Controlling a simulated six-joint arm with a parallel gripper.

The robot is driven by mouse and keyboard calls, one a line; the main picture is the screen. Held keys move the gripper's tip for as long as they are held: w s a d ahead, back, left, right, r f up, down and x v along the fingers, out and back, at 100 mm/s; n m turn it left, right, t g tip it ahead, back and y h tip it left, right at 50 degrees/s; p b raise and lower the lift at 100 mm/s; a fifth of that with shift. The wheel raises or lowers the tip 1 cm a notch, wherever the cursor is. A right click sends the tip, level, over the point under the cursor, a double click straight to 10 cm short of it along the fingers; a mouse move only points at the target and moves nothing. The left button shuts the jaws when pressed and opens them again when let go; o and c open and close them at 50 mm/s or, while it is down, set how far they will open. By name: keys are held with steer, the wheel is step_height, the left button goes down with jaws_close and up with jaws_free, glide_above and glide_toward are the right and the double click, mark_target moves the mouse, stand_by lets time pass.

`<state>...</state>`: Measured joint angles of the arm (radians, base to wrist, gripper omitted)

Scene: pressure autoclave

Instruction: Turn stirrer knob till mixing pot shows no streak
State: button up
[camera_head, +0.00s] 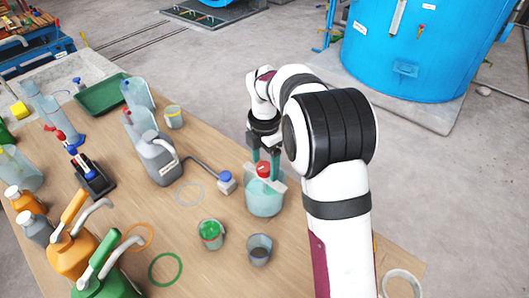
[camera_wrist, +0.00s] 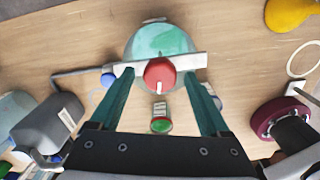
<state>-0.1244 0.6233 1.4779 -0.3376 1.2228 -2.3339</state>
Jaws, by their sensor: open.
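The mixing pot (camera_head: 264,202) is a clear vessel of pale teal liquid near the table's right side. A pale bar lies across its top and carries the red stirrer knob (camera_head: 263,169). In the wrist view the knob (camera_wrist: 160,72) has a white mark pointing toward the picture's bottom. A greener patch shows in the teal pot (camera_wrist: 150,42) there, so the colour looks uneven. My gripper (camera_head: 265,153) points down over the pot. Its teal fingers are open, one on each side of the knob, with gaps visible. I cannot tell the exact fingertip height.
A small blue-capped bottle (camera_head: 226,182) stands close left of the pot. A green-filled cup (camera_head: 210,233) and a grey cup (camera_head: 259,249) stand in front. A grey jug (camera_head: 157,158) with a long spout is further left. Bare table lies between them.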

mark_target(264, 166)
step_height(264, 166, up, 16)
steer(key=shift+f, duration=0.25)
stand_by(0.3)
step_height(264, 166, down, 16)
steer(key=shift+r, duration=0.2)
jaws_close()
stand_by(0.4)
